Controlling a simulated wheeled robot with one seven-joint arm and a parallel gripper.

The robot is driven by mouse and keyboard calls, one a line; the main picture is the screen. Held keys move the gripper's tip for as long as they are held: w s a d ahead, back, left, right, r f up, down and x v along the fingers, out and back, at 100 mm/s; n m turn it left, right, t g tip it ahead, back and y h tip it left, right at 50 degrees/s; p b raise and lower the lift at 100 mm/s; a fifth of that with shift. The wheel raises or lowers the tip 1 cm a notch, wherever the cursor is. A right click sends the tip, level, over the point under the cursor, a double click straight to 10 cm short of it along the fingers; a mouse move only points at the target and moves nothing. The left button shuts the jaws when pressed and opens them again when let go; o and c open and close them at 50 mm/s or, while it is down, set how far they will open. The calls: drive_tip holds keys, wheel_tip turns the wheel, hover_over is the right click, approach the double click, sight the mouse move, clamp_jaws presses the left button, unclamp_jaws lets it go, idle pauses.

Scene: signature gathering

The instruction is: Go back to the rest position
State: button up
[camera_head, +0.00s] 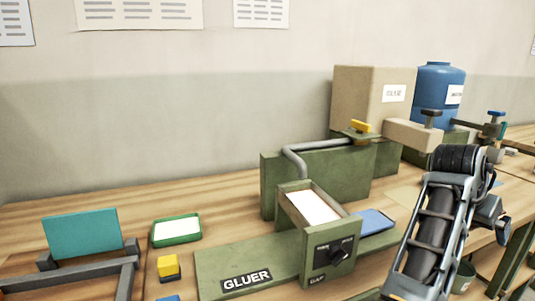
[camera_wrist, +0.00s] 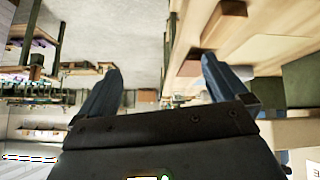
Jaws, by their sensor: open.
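My gripper shows in the wrist view (camera_wrist: 160,85), its two blue-grey fingers spread wide apart with nothing between them. In that view the room beyond appears turned over, with a wooden table edge at the upper right. In the head view my arm rises at the right in front of the bench, and the gripper itself cannot be made out there. The green gluer machine (camera_head: 220,265) stands on the wooden bench (camera_head: 215,190), with a white sheet (camera_head: 312,206) in its tray.
A teal block (camera_head: 82,233) rests on a grey stand at left. A green tray (camera_head: 176,231), a yellow-topped block (camera_head: 168,266) and a blue tray (camera_head: 374,222) lie on the bench. A cardboard-coloured glue box (camera_head: 362,95) and blue barrel (camera_head: 436,88) stand behind.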

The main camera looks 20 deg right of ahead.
drive_tip(key=s+a+f+n+t+y, duration=0.2)
drive_tip(key=s+a+f+n+t, duration=0.55)
drive_tip(key=a+n, duration=0.2)
drive_tip(key=s+a+f+n+t+y, duration=0.1)
drive_tip(key=s+a+f+n+t, duration=0.5)
drive_tip(key=s+a+n, duration=0.3)
drive_tip(key=s+a+r+m+y, duration=0.1)
drive_tip(key=s+a+r+y, duration=0.1)
drive_tip(key=s+a, duration=0.6)
drive_tip(key=s+a+r+m+y, duration=0.2)
drive_tip(key=s+a+r+y, duration=0.1)
drive_tip(key=s+a, duration=0.5)
drive_tip(key=shift+a+r+t, duration=0.15)
drive_tip(key=shift+r+t, duration=0.25)
drive_tip(key=shift+t, duration=0.05)
drive_tip(key=shift+s, duration=0.1)
drive_tip(key=shift+c, duration=0.3)
